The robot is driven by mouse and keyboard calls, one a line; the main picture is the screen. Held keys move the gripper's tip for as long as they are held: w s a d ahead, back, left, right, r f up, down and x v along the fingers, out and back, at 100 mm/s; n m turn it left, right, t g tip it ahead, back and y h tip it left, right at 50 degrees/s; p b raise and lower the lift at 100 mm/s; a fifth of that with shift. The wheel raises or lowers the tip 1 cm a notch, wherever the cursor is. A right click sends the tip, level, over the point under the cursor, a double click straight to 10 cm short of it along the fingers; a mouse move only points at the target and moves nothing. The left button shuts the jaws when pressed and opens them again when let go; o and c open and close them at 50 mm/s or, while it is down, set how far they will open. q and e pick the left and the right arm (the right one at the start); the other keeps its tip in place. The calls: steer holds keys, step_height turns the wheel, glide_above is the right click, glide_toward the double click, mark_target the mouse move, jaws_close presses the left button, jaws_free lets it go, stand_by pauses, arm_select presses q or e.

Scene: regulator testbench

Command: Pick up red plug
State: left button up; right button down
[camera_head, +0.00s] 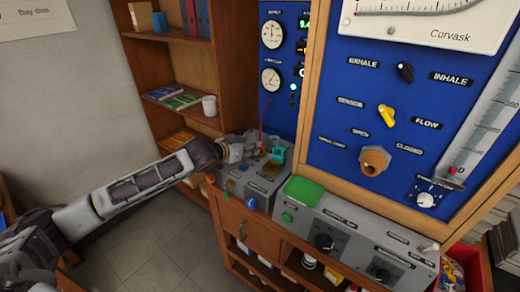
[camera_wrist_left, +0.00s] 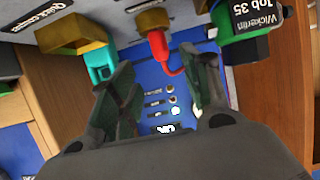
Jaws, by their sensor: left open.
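The red plug (camera_wrist_left: 158,46) shows in the left wrist view. It sits at a brass-coloured fitting (camera_wrist_left: 152,20), and a red lead bends away from it to the right. My left gripper (camera_wrist_left: 160,62) is open, with one dark green finger on each side of the plug's line and a gap to the plug visible. In the head view my left gripper (camera_head: 250,152) is over the small grey box at the bench's left end. It hides most of the plug there; only a thin red line shows above it.
A turquoise connector (camera_wrist_left: 100,63) on another brass fitting is close to the left finger, and a green block (camera_wrist_left: 245,48) is close to the right one. In the head view, a grey control box (camera_head: 350,240) with a green pad (camera_head: 303,191) stands to the right. A white mug (camera_head: 210,106) is on the shelf behind.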

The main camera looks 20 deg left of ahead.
arm_select(q)
steer(key=shift+x, duration=0.95)
steer(key=shift+w, duration=0.1)
steer(key=shift+p+x, duration=0.4)
steer(key=shift+x, duration=2.15)
steer(key=shift+a+f, duration=0.15)
steer(key=shift+f, duration=0.05)
steer(key=shift+c, duration=0.2)
jaws_close()
steer(key=shift+r, duration=5)
